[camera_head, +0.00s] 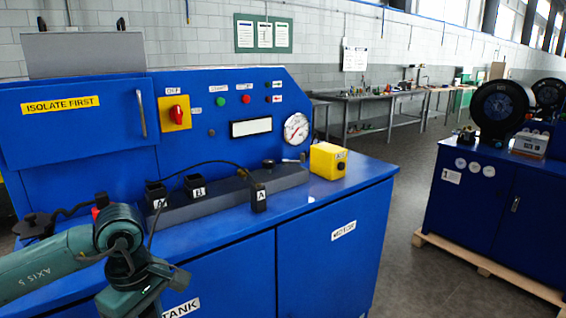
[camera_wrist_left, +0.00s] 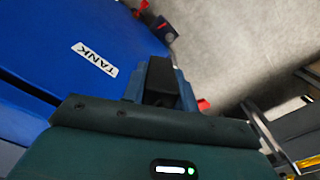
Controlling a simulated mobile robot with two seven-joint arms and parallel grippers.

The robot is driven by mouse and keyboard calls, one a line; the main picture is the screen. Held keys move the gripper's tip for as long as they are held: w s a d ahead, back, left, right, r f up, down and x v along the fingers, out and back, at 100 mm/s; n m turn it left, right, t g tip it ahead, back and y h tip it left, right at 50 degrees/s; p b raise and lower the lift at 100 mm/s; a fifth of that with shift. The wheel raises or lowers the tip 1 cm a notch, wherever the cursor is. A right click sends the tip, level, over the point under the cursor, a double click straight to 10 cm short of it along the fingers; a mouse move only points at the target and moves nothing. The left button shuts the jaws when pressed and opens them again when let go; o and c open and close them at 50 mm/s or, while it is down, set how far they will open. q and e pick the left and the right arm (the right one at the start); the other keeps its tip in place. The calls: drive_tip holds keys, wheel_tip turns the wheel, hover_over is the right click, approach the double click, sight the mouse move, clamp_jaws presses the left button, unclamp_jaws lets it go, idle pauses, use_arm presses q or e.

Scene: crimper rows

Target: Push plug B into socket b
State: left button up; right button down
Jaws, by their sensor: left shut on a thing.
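My left gripper (camera_wrist_left: 160,95) is shut on a dark block-shaped plug (camera_wrist_left: 161,76) in the left wrist view; no letter on it can be read. In the head view my left arm's wrist is at the lower left, in front of the blue bench; the fingertips and held plug cannot be made out there. Two black sockets stand on the grey rail: one marked A (camera_head: 157,190) and, to its right, socket b (camera_head: 195,185), marked B. Both are above and beyond the wrist. A black plug marked A (camera_head: 258,199) is at the rail's front, further right. My right gripper is out of view.
The blue bench (camera_head: 330,194) has a yellow box (camera_head: 328,161) at its right end and a control panel with a gauge (camera_head: 297,129) behind. A thin black cable (camera_head: 215,162) arches over the rail.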

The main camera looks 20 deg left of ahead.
use_arm(q)
drive_tip(key=w+d+f+m, duration=0.1)
drive_tip(key=w+d+m, duration=0.1)
drive_tip(key=d+m, duration=1.1)
drive_tip(key=m, duration=0.3)
drive_tip(key=shift+w+f+m, duration=0.3)
drive_tip(key=shift+w+f, duration=0.05)
drive_tip(key=shift+f, duration=0.05)
drive_tip(key=shift+d, duration=0.1)
